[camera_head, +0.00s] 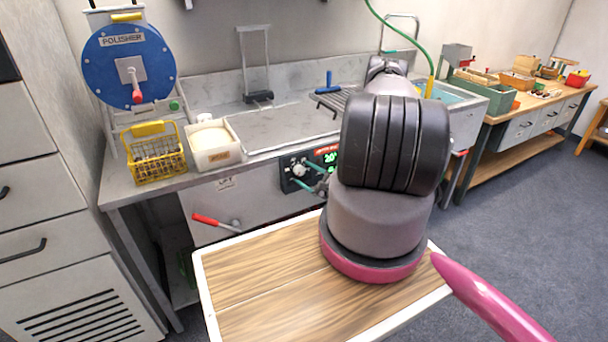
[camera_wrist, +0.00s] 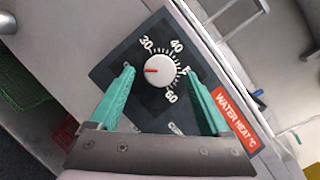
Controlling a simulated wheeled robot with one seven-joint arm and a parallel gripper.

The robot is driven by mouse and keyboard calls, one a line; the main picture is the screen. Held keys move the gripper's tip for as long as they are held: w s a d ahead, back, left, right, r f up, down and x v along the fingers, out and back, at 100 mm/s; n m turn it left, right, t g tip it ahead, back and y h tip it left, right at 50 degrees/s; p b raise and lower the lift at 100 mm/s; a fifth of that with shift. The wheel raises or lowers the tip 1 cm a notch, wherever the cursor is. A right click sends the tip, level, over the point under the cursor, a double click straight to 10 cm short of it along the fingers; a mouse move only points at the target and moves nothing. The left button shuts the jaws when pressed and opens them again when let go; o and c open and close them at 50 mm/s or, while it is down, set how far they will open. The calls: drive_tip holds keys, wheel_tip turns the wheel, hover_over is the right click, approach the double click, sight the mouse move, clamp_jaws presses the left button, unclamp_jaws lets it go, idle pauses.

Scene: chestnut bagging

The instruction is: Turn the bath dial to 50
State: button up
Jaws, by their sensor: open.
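The bath dial (camera_wrist: 158,70) is a round white knob on a dark panel marked WATER HEAT °C. In the wrist view its red pointer mark points left, away from the visible 30, 40 and 60. The 50 at the right is mostly hidden behind a finger. In the head view the dial (camera_head: 299,170) is small on the sink's front. My gripper (camera_wrist: 159,70) is open, with one teal finger on each side of the knob and visible gaps between. In the head view my gripper (camera_head: 302,176) is at the panel. Whether the fingertips touch the panel I cannot tell.
A green digital display (camera_head: 330,160) beside the dial is partly hidden by my arm. A red-handled lever (camera_head: 207,220) sticks out below left. A yellow basket (camera_head: 155,158) and a white tub (camera_head: 213,150) stand on the counter. A wood-topped surface (camera_head: 250,275) lies in front.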

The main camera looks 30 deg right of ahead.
drive_tip(key=shift+w+a, duration=0.15)
drive_tip(key=shift+w, duration=0.35)
clamp_jaws()
